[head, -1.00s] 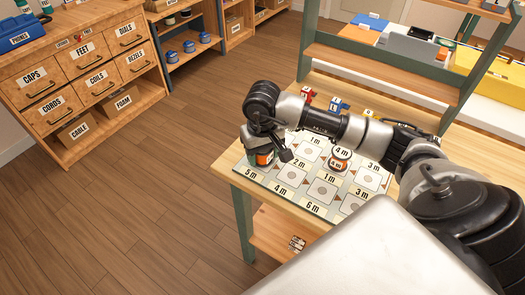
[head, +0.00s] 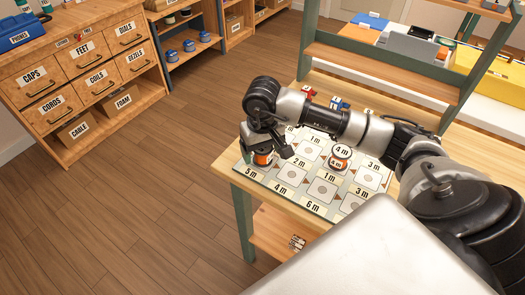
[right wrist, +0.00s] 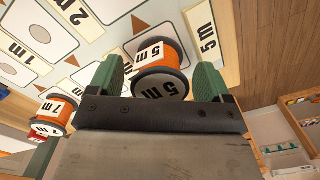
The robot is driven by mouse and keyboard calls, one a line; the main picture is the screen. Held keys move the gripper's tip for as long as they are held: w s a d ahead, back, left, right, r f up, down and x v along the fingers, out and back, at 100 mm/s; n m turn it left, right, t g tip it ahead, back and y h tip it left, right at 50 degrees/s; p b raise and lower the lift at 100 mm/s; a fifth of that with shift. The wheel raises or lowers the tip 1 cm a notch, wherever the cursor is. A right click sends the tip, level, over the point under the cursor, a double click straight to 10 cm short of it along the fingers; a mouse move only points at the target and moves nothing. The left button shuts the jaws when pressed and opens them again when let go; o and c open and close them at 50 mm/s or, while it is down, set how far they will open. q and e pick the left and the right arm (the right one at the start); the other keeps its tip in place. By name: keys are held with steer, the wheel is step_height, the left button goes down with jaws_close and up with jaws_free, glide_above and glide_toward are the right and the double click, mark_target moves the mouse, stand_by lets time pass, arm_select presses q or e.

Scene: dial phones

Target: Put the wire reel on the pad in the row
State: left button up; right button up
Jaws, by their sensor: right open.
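An orange wire reel (head: 262,158) marked 5 m stands at the left end of the board (head: 240,166), beside a 5 m label. It shows larger in the right wrist view (right wrist: 161,72). My right gripper (right wrist: 160,82) is open, with its green fingers on either side of this reel and visible gaps between. In the head view my right gripper (head: 266,148) partly hides the reel. A second orange reel (head: 337,162) marked 4 m stands mid-board. The board has pale square pads with round marks and length labels. My left gripper is out of view.
A shelf frame (head: 385,75) rises behind the board. Small red and blue items (head: 337,103) lie at the board's back edge. A labelled drawer cabinet (head: 85,75) stands at the far left, with open floor between.

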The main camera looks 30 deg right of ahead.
step_height(320, 180, up, 11)
steer(key=shift+r+b, duration=0.1)
steer(key=shift+b, duration=0.2)
